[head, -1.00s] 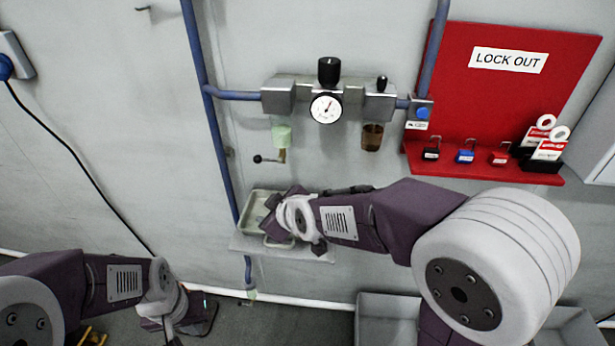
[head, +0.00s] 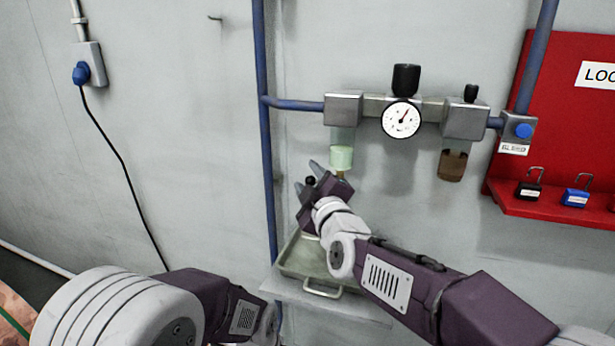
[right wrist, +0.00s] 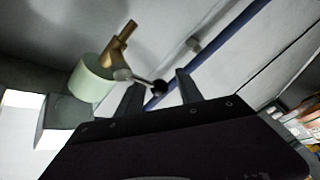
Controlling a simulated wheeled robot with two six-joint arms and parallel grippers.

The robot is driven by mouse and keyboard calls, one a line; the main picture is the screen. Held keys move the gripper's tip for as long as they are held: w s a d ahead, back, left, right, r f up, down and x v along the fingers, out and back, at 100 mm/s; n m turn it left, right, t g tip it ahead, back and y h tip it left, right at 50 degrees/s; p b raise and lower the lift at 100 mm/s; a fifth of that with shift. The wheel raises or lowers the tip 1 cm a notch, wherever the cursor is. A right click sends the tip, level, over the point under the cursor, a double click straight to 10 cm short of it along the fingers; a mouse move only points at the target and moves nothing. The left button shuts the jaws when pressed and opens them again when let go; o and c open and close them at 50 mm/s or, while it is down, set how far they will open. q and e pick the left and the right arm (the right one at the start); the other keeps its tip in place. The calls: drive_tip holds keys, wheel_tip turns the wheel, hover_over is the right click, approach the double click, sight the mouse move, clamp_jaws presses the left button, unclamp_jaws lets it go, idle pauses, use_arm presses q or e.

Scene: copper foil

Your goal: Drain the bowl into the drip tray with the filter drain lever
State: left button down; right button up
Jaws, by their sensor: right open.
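The filter's pale green bowl (head: 342,157) hangs under the regulator's left block; it also shows in the right wrist view (right wrist: 92,82). The brass drain (right wrist: 126,34) sticks out of its bottom. The drain lever (right wrist: 142,79) sticks out sideways from the drain and ends in a black knob (head: 310,181). My right gripper (head: 308,178) is open, with the knob between its two fingers, which look apart from it in the right wrist view. The drip tray (head: 288,270) is below, partly hidden by my right arm. My left gripper is out of view; only its arm shows.
A shelf (head: 345,303) carries the tray. A blue pipe (head: 266,140) runs down the wall just left of the bowl. A gauge (head: 401,119) and a brown bowl (head: 452,165) are to the right. A red lockout board (head: 560,125) with padlocks stands farther right.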

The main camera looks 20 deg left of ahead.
drive_tip(key=shift+x, duration=1.15)
clamp_jaws()
drive_tip(key=shift+d+r+m+t+b, duration=0.2)
drive_tip(key=shift+r+m+t+b, duration=0.5)
drive_tip(key=shift+m+b, duration=0.4)
drive_tip(key=shift+d+r+m+t+b, duration=0.25)
drive_tip(key=shift+r+m+t+b, duration=0.4)
drive_tip(key=shift+m+b, duration=0.45)
drive_tip(key=shift+d+r+m+t+b, duration=0.2)
drive_tip(key=shift+r+m+t+b, duration=0.6)
drive_tip(key=shift+m, duration=0.5)
unclamp_jaws()
